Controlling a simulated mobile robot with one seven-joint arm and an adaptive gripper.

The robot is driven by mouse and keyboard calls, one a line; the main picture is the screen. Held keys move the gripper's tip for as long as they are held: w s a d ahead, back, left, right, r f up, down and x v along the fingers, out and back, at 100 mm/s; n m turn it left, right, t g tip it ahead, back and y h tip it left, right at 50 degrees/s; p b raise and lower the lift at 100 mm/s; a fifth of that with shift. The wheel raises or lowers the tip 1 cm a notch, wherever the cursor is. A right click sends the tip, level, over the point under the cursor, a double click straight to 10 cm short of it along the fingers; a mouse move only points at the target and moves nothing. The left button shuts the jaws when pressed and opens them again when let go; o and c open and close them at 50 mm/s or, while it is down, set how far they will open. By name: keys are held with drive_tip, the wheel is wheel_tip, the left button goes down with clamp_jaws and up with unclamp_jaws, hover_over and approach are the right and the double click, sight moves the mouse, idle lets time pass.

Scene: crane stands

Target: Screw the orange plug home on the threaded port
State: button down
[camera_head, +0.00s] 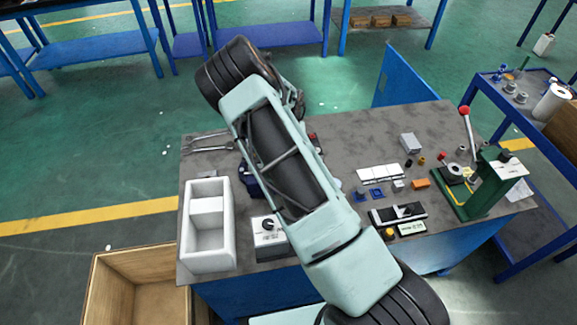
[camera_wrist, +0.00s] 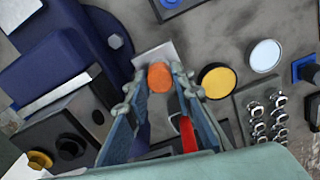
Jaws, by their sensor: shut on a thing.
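The orange plug (camera_wrist: 160,78) shows between my fingertips in the wrist view. My gripper (camera_wrist: 162,92) is shut on it, with one finger on each side. A light grey metal block (camera_wrist: 153,55) is just beyond the plug. The threaded port is not clearly visible; I cannot tell how far the plug is seated on it. In the head view my own arm hides the gripper and the plug.
A dark blue vise-like body (camera_wrist: 60,60) stands at left in the wrist view. A yellow disc (camera_wrist: 217,80), a pale disc (camera_wrist: 265,55) and a rack of metal fittings (camera_wrist: 243,100) lie right. The grey bench (camera_head: 350,130) carries a white tray (camera_head: 188,235) and a green press (camera_head: 485,190).

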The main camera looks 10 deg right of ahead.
drive_tip(key=shift+m+p, duration=0.35)
drive_tip(key=shift+m, duration=0.85)
drive_tip(key=shift+s+r+m+p, duration=0.1)
drive_tip(key=shift+r+m+p, duration=0.15)
drive_tip(key=shift+m+p, duration=0.45)
drive_tip(key=shift+s+d+f+p, duration=0.1)
drive_tip(key=shift+s+f+p, duration=0.05)
drive_tip(key=shift+p, duration=0.8)
drive_tip(key=shift+m+p, duration=0.4)
drive_tip(key=shift+f, duration=0.2)
drive_tip(key=c, duration=1.6)
unclamp_jaws()
drive_tip(key=shift+w, duration=0.2)
drive_tip(key=shift+c, duration=0.7)
